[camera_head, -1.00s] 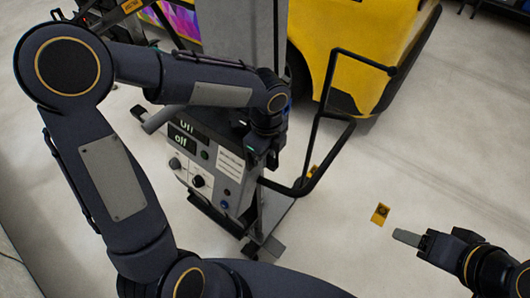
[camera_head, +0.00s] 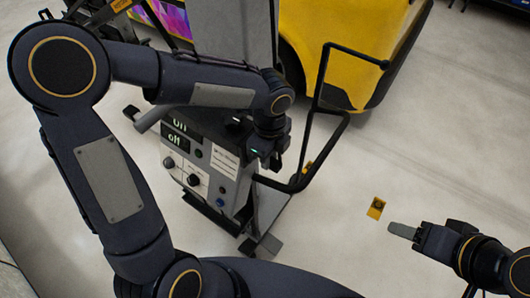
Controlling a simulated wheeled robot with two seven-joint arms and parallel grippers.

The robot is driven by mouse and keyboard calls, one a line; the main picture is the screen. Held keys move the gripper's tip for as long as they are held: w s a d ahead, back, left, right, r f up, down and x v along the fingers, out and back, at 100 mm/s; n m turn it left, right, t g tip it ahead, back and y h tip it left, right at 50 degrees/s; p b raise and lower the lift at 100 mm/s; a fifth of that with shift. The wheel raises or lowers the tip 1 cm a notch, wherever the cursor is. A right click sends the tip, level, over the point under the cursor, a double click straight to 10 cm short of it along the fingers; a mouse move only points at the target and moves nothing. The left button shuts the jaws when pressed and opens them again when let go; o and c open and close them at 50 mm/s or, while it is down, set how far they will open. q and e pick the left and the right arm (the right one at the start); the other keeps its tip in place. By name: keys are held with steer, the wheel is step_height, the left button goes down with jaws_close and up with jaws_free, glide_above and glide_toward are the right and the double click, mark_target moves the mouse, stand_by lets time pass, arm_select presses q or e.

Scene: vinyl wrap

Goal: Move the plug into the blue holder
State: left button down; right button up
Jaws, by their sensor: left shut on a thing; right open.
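My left gripper (camera_head: 268,154) is at the upper right edge of the grey control machine (camera_head: 207,180), pointing down beside its panel. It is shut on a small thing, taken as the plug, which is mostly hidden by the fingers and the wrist. I cannot make out the blue holder for certain; only a small blue knob (camera_head: 222,203) shows low on the machine's panel. My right gripper (camera_head: 402,230) is at the lower right over bare floor, open and empty, seen nearly edge-on.
A black tubular handle frame (camera_head: 313,130) rises to the right of the machine. A yellow vehicle (camera_head: 350,45) stands behind. A small yellow marker (camera_head: 376,208) lies near my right gripper. The floor (camera_head: 440,130) at the right is clear.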

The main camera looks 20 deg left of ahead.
arm_select(q)
steer(key=shift+s+d+b, duration=0.1)
steer(key=shift+s+d, duration=0.2)
steer(key=shift+d, duration=0.5)
steer(key=shift+s+d+b, duration=0.15)
steer(key=shift+s+d, duration=0.15)
steer(key=shift+d, duration=0.55)
steer(key=shift+s+d+b, duration=0.1)
steer(key=shift+s+d, duration=0.2)
steer(key=shift+d, duration=0.5)
arm_select(e)
steer(key=shift+f, duration=0.4)
